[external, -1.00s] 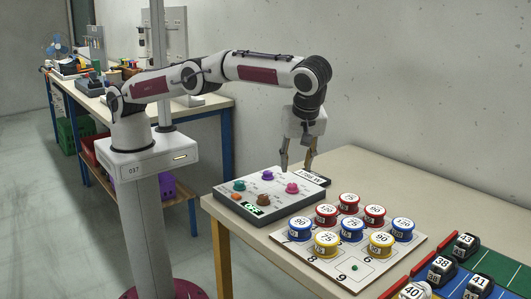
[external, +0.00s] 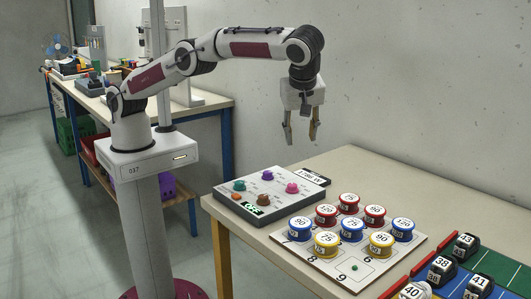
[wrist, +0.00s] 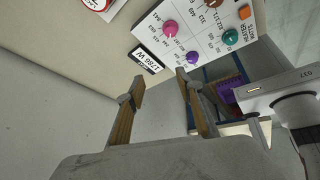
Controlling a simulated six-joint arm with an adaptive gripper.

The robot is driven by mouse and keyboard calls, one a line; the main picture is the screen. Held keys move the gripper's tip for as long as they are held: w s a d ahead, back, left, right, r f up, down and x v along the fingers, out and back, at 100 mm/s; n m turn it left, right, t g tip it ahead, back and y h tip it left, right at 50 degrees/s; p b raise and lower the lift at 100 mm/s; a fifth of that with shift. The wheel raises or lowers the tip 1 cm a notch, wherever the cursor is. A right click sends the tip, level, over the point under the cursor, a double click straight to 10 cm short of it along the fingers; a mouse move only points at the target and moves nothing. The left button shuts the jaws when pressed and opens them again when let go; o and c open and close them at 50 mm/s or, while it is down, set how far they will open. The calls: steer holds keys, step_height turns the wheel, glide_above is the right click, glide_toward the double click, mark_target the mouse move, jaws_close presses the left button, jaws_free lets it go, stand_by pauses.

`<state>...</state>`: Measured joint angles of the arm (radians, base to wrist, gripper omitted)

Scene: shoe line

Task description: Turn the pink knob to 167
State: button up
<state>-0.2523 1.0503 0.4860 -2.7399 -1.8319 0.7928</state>
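The pink knob (external: 291,188) is on the right side of a grey control panel (external: 226,206) on the table. It also shows in the wrist view (wrist: 170,28), with printed numbers around it that are too small to read surely. My gripper (external: 301,143) is open and empty, well above the panel and apart from the knob. Its two fingers show spread apart in the wrist view (wrist: 158,92). The panel also bears a purple knob (external: 267,175), a teal knob (external: 239,186) and a brown knob (external: 264,200). A small green-lit display (external: 253,210) is at the front edge.
An orange button (external: 235,197) is on the panel. A black and white label plate (external: 311,177) lies by its far right corner. A white board (external: 382,260) with several numbered round tins stands right of the panel. Shoes stand farther right. The wall is behind the table.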

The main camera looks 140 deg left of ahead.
steer(key=w+a+r+m+t+y, duration=0.25)
steer(key=a+r+y, duration=0.25)
steer(key=a+r, duration=0.35)
steer(key=w+a+r+m+t+y, duration=0.15)
steer(key=a+r+m+y, duration=0.25)
steer(key=a+r+y, duration=0.45)
steer(key=w+d+r+m+t+h, duration=0.2)
steer(key=w+d+r+m+t, duration=0.5)
steer(key=w+r+m+t, duration=0.65)
steer(key=w+d+f+m+t+h, duration=0.1)
steer(key=w+d+f+m+h, duration=0.2)
steer(key=d+f+m+h, duration=1)
steer(key=s+d+f+m+g, duration=0.4)
steer(key=f+m, duration=0.5)
steer(key=m, duration=0.2)
steer(key=s+a+f+m+g+y, duration=0.1)
steer(key=s+f+m+g, duration=0.3)
steer(key=s+f, duration=0.3)
steer(key=s+a+f+m+g+y, duration=0.1)
steer(key=s+f+m+g, duration=0.3)
steer(key=s, duration=0.9)
step_height(320, 180, down, 4)
steer(key=shift+s+a+f+m+g, duration=0.1)
steer(key=shift+s+a+m+g, duration=0.3)
steer(key=shift+m, duration=0.7)
